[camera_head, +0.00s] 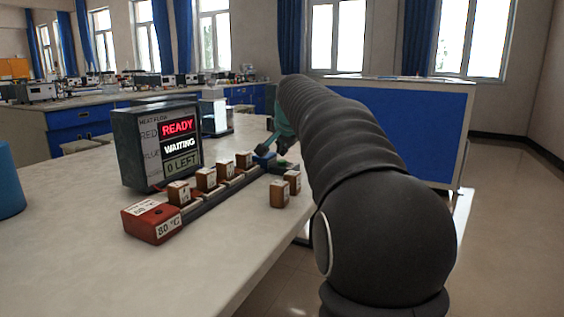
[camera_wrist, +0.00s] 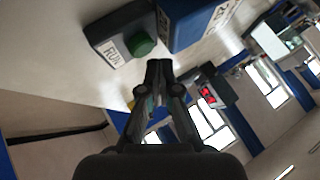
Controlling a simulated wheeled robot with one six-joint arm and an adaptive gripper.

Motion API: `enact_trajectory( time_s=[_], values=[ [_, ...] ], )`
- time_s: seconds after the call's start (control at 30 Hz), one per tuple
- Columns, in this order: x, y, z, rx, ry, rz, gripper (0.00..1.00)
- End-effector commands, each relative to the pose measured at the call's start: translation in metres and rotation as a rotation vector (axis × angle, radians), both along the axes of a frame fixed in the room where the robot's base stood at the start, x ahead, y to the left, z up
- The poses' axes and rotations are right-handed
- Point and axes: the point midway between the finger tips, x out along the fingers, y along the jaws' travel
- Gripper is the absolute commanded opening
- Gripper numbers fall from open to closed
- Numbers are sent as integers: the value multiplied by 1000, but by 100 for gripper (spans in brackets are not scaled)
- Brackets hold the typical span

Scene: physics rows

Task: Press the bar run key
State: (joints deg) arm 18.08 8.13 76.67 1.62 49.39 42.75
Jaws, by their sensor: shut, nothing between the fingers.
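The run key is a round green button (camera_wrist: 141,44) on a dark box with a white RUN label (camera_wrist: 114,53), at the top of the wrist view. My gripper (camera_wrist: 158,66) is shut and empty. Its fingertips appear just below the green button in that picture, and I see no clear contact. In the head view my gripper (camera_head: 270,142) is at the far end of the block row, partly hidden by my arm. The display unit (camera_head: 128,150) reads READY, WAITING and 0 LEFT.
A red block (camera_head: 150,224) marked 80 °C stands at the near end of a dark rail with several wooden-sided blocks (camera_head: 206,179). A blue block (camera_wrist: 190,22) is beside the run box. Two loose blocks (camera_head: 279,194) stand near the table's right edge.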

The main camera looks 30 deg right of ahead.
Motion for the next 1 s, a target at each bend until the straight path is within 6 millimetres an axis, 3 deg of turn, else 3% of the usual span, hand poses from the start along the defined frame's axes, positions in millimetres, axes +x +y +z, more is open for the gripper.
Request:
enact_trajectory(
  time_s=[1.0],
  values=[
    [0, 0, -11, 0, 0, 0, 0]
  ],
)
